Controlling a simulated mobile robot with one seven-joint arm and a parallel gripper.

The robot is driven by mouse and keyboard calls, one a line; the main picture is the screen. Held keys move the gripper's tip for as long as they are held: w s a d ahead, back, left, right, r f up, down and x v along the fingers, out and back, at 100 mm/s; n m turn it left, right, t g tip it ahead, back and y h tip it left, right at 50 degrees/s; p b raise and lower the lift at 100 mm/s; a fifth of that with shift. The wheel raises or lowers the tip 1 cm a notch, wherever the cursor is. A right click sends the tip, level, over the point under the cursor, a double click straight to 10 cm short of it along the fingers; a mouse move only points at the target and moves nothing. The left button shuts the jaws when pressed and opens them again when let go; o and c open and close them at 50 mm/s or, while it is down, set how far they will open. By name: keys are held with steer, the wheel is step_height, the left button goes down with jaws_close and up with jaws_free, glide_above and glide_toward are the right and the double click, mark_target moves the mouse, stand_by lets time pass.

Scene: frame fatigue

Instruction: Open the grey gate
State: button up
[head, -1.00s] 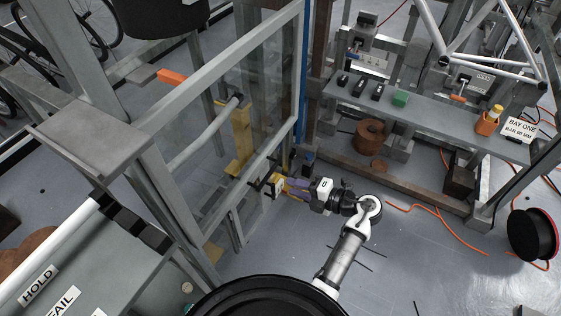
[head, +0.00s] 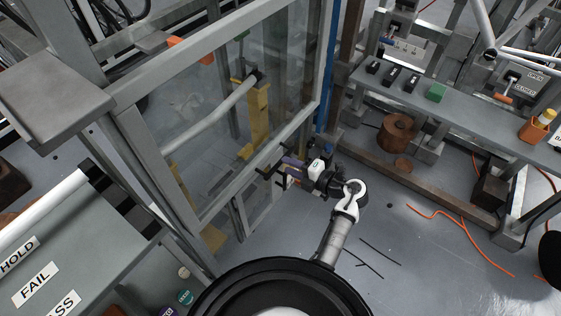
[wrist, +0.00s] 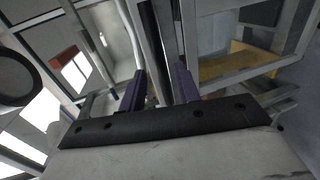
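The grey gate (head: 215,105), a grey metal frame with clear panels, stands left of centre in the head view. A dark handle with black end pieces (head: 264,172) is on its lower rail. My gripper (head: 284,172) is at this lower rail, close to the handle. In the wrist view my gripper (wrist: 159,88) shows two purple fingers spread apart. A grey bar (wrist: 150,45) runs between them in the picture. I cannot tell whether either finger touches it. The head view hides the exact contact.
A bench with labels (head: 60,265) is at lower left. A yellow post (head: 257,115) shows behind the gate panels. Orange cable (head: 460,235) lies on the open floor at right.

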mark_target(280, 162)
steer(key=shift+x, duration=2.25)
steer(key=shift+c, duration=0.2)
jaws_close()
